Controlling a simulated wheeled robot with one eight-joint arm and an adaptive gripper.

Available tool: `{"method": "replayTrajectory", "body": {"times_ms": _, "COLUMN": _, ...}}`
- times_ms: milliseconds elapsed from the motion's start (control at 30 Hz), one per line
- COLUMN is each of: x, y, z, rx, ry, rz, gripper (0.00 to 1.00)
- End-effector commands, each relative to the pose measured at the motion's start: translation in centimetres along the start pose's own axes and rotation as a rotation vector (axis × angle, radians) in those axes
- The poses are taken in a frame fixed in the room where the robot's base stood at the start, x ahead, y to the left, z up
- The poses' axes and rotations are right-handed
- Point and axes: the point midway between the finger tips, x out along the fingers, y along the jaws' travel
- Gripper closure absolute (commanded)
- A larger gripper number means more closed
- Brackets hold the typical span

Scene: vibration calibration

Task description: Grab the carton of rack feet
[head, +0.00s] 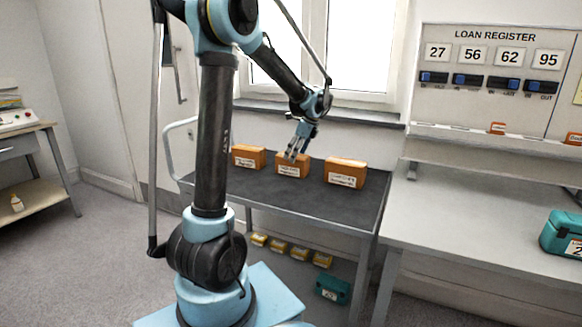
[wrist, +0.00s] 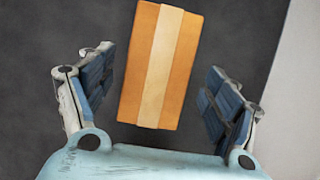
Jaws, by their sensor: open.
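Three orange cartons with white labels stand in a row on the dark top of a cart: a left carton (head: 248,157), a middle carton (head: 292,166) and a right carton (head: 345,173). The label writing is too small to read, so I cannot tell which holds rack feet. My gripper (head: 293,152) is over the middle carton in the head view, fingers pointing down. In the wrist view my gripper (wrist: 156,92) is open, and one orange carton with a pale tape strip (wrist: 160,65) lies between and beyond its fingers, with gaps on both sides.
The dark cart top (head: 270,190) has free room in front of the cartons. Small yellow boxes (head: 279,247) and a teal case (head: 332,290) sit on its lower shelf. A grey bench (head: 450,220) with another teal case (head: 563,234) adjoins on the right. A window sill is behind.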

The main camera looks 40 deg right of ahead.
Motion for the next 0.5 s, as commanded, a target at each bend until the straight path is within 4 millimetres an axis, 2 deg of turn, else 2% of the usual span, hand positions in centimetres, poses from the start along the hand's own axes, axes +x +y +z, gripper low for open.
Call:
{"method": "replayTrajectory", "body": {"times_ms": 267, "x": 1.9, "y": 0.0, "z": 0.1, "rx": -0.002, "ry": 0.0, "rz": 0.001, "gripper": 0.18}}
{"method": "replayTrajectory", "body": {"times_ms": 500, "x": 5.0, "y": 0.1, "z": 0.5, "rx": -0.002, "ry": 0.0, "rz": 0.001, "gripper": 0.18}}
